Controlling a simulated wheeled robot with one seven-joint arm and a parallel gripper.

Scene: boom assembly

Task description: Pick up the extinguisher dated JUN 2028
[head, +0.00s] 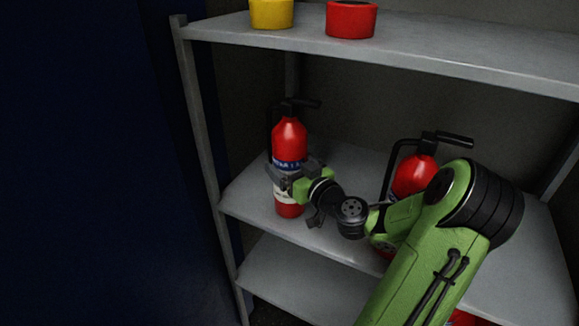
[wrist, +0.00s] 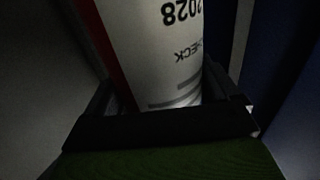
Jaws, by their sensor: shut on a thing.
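A red fire extinguisher (head: 289,134) with a black top stands upright on the middle shelf at the left in the head view. Its white label (wrist: 165,45) fills the middle of the wrist view, upside down, with "2028" and part of "CHECK" readable; the month is out of frame. My gripper (head: 285,176) is shut around the body of this extinguisher at label height. Its dark fingers (wrist: 160,112) lie on both sides of the label in the wrist view. A second red extinguisher (head: 413,172) stands to the right, partly hidden by my arm.
The grey shelf unit has a middle shelf (head: 245,194) and an upper shelf (head: 400,52) above the extinguishers. A yellow container (head: 271,14) and a red container (head: 350,20) stand on the upper shelf. A post (head: 197,130) rises at the left. Something red shows low at the right.

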